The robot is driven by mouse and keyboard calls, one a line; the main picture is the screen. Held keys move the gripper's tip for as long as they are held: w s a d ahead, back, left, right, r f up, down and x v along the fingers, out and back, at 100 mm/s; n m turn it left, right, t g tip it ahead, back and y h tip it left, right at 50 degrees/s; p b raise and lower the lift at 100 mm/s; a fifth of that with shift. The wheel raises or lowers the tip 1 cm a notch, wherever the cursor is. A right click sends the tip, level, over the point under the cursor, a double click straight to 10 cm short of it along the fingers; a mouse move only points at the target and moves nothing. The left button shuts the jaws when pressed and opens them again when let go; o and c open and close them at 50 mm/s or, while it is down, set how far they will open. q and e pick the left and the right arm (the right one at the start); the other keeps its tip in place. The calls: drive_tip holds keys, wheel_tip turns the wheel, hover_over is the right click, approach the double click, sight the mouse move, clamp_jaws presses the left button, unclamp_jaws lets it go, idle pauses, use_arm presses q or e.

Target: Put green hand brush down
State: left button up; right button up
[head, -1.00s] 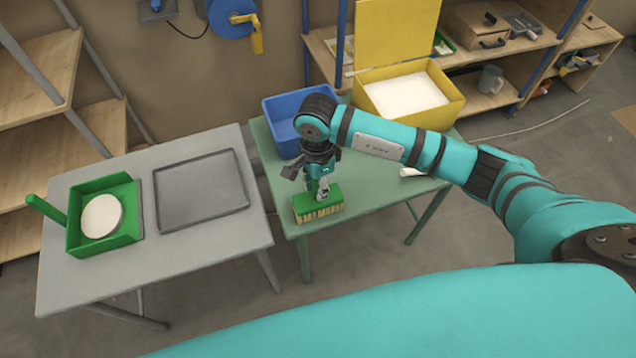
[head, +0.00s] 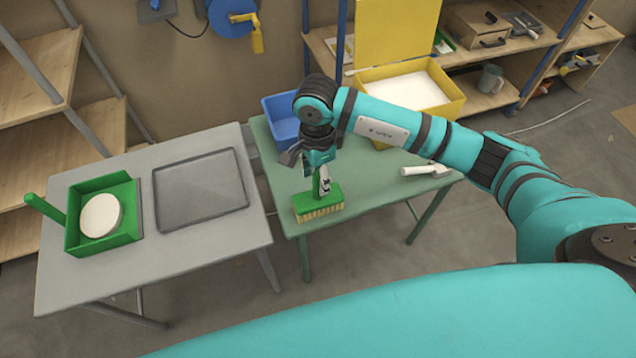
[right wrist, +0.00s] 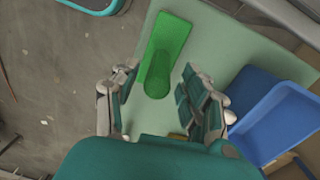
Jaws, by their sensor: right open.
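The green hand brush (head: 318,205) rests bristles down on the green table (head: 374,185), near its front left corner. In the right wrist view the brush (right wrist: 168,42) shows its green top, with a rounded handle end towards the camera. My right gripper (head: 322,182) is just above the brush. Its fingers are spread either side of the handle, with visible gaps in the right wrist view (right wrist: 160,92), so it is open. My left gripper is not in view.
A blue bin (head: 282,124) and an open yellow box (head: 452,106) stand at the table's back. A white-handled tool (head: 426,171) lies to the right.

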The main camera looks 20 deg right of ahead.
drive_tip(key=r, duration=0.4)
drive_tip(key=r+b, duration=0.1)
drive_tip(key=r, duration=0.3)
drive_tip(key=shift+w+r, duration=0.2)
drive_tip(key=shift+r, duration=0.1)
